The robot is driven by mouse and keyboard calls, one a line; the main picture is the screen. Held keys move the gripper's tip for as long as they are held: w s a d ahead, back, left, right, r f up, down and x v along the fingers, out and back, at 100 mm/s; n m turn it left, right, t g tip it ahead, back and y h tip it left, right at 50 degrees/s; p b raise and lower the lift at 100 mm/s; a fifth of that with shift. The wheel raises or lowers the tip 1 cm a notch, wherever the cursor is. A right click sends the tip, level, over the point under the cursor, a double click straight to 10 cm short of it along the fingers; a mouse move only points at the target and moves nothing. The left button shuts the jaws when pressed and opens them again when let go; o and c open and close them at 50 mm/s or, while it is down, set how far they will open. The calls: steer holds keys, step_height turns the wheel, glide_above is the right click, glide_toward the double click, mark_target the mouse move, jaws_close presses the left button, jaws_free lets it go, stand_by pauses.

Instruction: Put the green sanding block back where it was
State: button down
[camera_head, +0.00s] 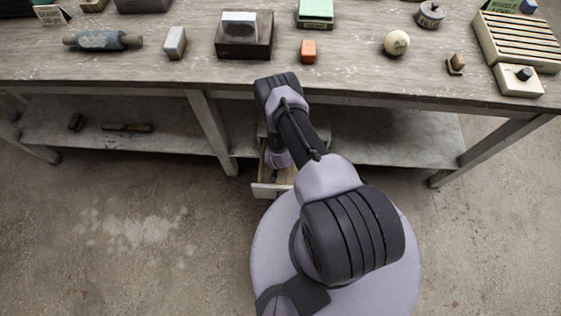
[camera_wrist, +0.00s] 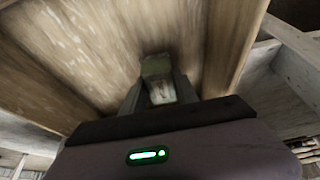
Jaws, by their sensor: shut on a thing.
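My gripper (camera_wrist: 160,97) is shut on a small dull grey-green block (camera_wrist: 157,66), which looks like the green sanding block. The wrist view shows it between the two fingers, in shade, close to pale wooden boards. In the head view my arm reaches down in front of the bench to an open drawer (camera_head: 268,190) under the table top. There my arm hides the fingertips and the held block. Whether the block touches the drawer floor cannot be told.
The worn bench top (camera_head: 360,70) carries an orange block (camera_head: 308,51), a pale block (camera_head: 175,42), a brown tray (camera_head: 232,49) with a light block in it, a green box (camera_head: 316,13), a plaster sphere (camera_head: 396,43) and a slatted rack (camera_head: 515,40). A lower shelf (camera_head: 400,140) is mostly bare.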

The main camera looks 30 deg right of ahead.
steer(key=shift+f, duration=0.95)
steer(key=c, duration=0.9)
jaws_free()
steer(key=shift+r, duration=0.2)
steer(key=p+v, duration=0.6)
steer(key=v, duration=0.6)
steer(key=shift+r+p, duration=0.1)
steer(key=shift+p, duration=0.2)
